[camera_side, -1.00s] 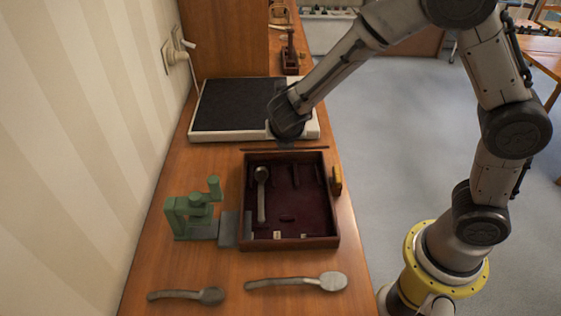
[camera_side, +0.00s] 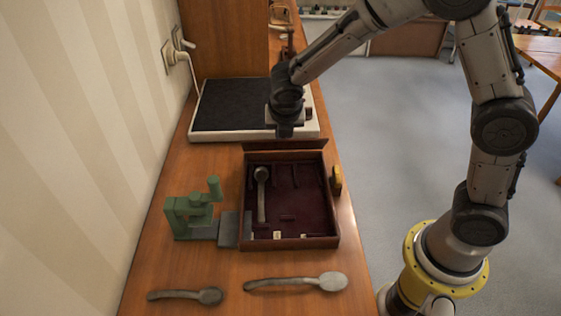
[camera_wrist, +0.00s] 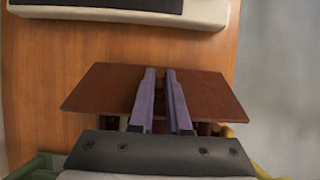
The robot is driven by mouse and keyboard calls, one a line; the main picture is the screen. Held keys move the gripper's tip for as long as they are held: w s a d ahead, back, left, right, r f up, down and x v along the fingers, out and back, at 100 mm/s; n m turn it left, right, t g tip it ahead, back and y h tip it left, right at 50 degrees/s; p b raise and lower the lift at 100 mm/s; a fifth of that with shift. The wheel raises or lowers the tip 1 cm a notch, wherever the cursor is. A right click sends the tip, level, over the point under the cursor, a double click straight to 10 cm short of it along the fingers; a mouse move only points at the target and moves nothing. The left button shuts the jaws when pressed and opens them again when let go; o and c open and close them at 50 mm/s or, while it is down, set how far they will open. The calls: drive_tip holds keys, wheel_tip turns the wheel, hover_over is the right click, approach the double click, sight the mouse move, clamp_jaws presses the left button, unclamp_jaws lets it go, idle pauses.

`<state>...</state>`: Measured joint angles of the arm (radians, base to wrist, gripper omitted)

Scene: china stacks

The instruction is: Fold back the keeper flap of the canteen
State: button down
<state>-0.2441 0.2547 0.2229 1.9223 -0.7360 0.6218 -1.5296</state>
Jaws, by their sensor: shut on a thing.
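The canteen is an open dark wooden case (camera_side: 333,228) with a dark red lining, on the bench. Its keeper flap (camera_side: 312,145) is a brown panel along the far edge, standing tilted there. The flap also fills the middle of the wrist view (camera_wrist: 100,90). My gripper (camera_side: 285,134) is over the middle of the flap at the case's far side. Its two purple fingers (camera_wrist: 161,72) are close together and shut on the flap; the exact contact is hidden. A spoon (camera_side: 262,200) lies in the left part of the case.
Two spoons lie in front, one at left (camera_side: 185,295) and one at right (camera_side: 300,283). A green device (camera_side: 190,215) with a grey block stands left of the case. A yellow-brown piece (camera_side: 337,182) is at its right side. A white-framed dark pad (camera_side: 225,134) lies behind.

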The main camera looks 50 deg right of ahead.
drive_tip(key=shift+w+d+r+g+y, duration=0.15)
drive_tip(key=shift+w+d+g+y, duration=0.35)
drive_tip(key=shift+g+y, duration=0.25)
drive_tip(key=c, duration=0.8)
unclamp_jaws()
drive_tip(key=shift+v, duration=3.05)
drive_tip(key=v, duration=1.4)
drive_tip(key=shift+c, duration=0.6)
